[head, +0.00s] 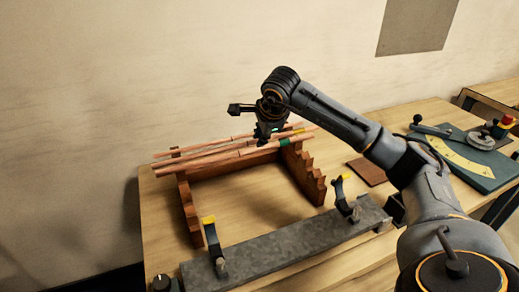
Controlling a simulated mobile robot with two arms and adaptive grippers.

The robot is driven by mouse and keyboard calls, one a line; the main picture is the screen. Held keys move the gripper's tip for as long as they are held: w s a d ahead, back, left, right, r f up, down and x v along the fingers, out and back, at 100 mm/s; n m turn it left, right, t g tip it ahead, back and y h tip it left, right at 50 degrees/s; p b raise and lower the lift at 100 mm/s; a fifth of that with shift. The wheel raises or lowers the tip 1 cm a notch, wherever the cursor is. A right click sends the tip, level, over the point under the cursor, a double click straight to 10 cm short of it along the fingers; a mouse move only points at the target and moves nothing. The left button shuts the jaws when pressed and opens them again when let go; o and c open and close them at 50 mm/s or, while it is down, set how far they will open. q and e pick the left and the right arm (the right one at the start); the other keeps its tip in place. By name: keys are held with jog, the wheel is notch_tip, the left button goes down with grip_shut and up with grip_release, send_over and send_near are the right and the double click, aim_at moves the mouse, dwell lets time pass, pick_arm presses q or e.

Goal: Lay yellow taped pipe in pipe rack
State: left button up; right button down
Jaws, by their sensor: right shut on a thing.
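The wooden pipe rack (190,214) stands on the table against the wall, with stepped notches on its two side walls. Several copper pipes lie across its back part, close together. One has green tape (284,142) near its right end. Behind it, a pipe with a small patch of yellow tape (297,126) shows beside my right gripper (262,137). My right gripper points down over the pipes and is shut on the yellow taped pipe; its fingertips partly hide the grip. Whether that pipe touches the rack cannot be told. My left gripper is out of view.
A grey metal bar (290,248) with two upright black clamps with yellow tips (211,236) lies in front of the rack. A brown pad (366,171) and a green bending board (470,160) are to the right. The rack's front notches are empty.

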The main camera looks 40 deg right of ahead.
notch_tip(320, 180, down, 11)
jog(key=b, duration=0.7)
jog(key=shift+w+r, duration=0.1)
jog(key=c, duration=1)
grip_release()
jog(key=shift+o, duration=0.2)
notch_tip(320, 180, up, 7)
jog(key=p, duration=0.4)
